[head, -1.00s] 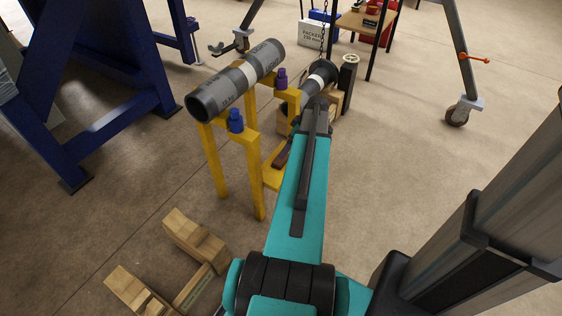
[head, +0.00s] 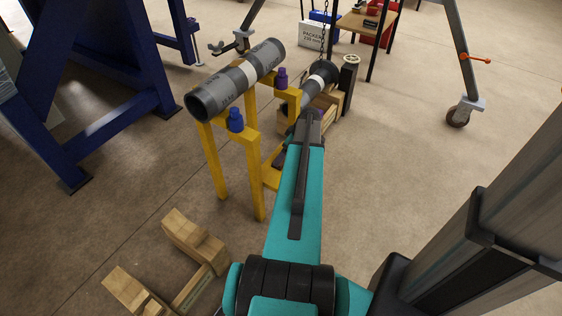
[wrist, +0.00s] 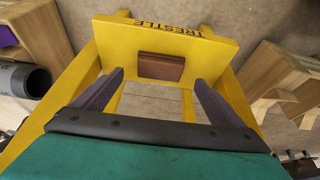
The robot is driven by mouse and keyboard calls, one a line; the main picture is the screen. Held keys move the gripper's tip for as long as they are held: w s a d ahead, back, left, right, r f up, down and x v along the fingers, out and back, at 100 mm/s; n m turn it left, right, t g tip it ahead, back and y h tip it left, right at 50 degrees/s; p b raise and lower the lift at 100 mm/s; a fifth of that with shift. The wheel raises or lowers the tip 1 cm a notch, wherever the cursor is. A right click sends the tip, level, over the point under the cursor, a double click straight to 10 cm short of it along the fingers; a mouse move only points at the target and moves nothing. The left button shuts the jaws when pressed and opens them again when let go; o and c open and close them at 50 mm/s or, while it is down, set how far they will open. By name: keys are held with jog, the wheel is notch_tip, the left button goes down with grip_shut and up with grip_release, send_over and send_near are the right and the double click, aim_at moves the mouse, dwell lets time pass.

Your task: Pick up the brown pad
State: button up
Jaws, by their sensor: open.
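The brown pad (wrist: 161,67) is a small brown block in the wrist view. It lies against the yellow plate marked TRESTLE (wrist: 205,50), near that plate's lower edge. My gripper (wrist: 157,77) is open, with one dark finger to the left of the pad and one to the right. The fingertips are close to the pad's level in the picture, with clear gaps on both sides. Nothing is between the fingers in their grip. In the head view my arm hides most of the gripper, and I cannot make out the pad there for sure.
A yellow stand (head: 252,165) carries a grey pipe (head: 238,80) left of my arm. Wooden blocks (wrist: 280,80) stand to the right in the wrist view. Wooden cradles (head: 195,240) lie on the floor at lower left. The floor at right is mostly clear.

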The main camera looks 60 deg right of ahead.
jog(key=shift+b+x, duration=0.55)
jog(key=shift+x, duration=1.85)
jog(key=c, duration=1.1)
jog(key=shift+c, duration=0.2)
jog(key=shift+r, duration=0.15)
jog(key=shift+r, duration=0.65)
notch_tip(320, 180, up, 2)
jog(key=shift+r+p, duration=0.15)
jog(key=shift+p, duration=0.5)
jog(key=s+a, duration=0.3)
jog(key=s, duration=0.4)
jog(key=s+a+r+p, duration=0.1)
jog(key=s+a, duration=0.1)
jog(key=s, duration=0.6)
jog(key=shift+a+p, duration=0.3)
jog(key=shift+a, duration=0.1)
